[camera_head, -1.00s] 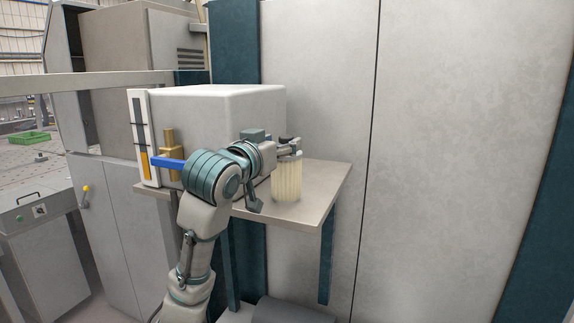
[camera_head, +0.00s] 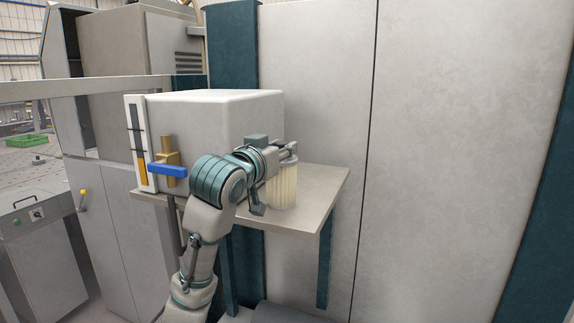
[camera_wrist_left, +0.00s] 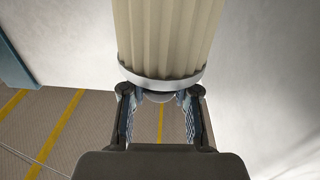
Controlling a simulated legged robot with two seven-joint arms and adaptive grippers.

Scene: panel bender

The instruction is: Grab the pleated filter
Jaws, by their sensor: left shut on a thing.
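The pleated filter (camera_head: 281,188) is a cream cylinder with vertical pleats and a pale end cap, upright on the grey shelf (camera_head: 322,187), beside a white box. My left gripper (camera_head: 287,152) is at its top end, shut on it. In the left wrist view, the filter (camera_wrist_left: 168,35) stretches away from the gripper (camera_wrist_left: 160,100). The two fingers stand either side of a small rounded knob on the end cap. Part of the filter's left side is hidden behind my left wrist in the head view. My right gripper is not in view.
The white box (camera_head: 215,115) stands on the shelf just left of the filter. A blue-handled brass valve (camera_head: 168,168) and a gauge strip (camera_head: 139,145) are at its left. A large grey panel (camera_head: 460,150) rises behind and right. The shelf's right end is clear.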

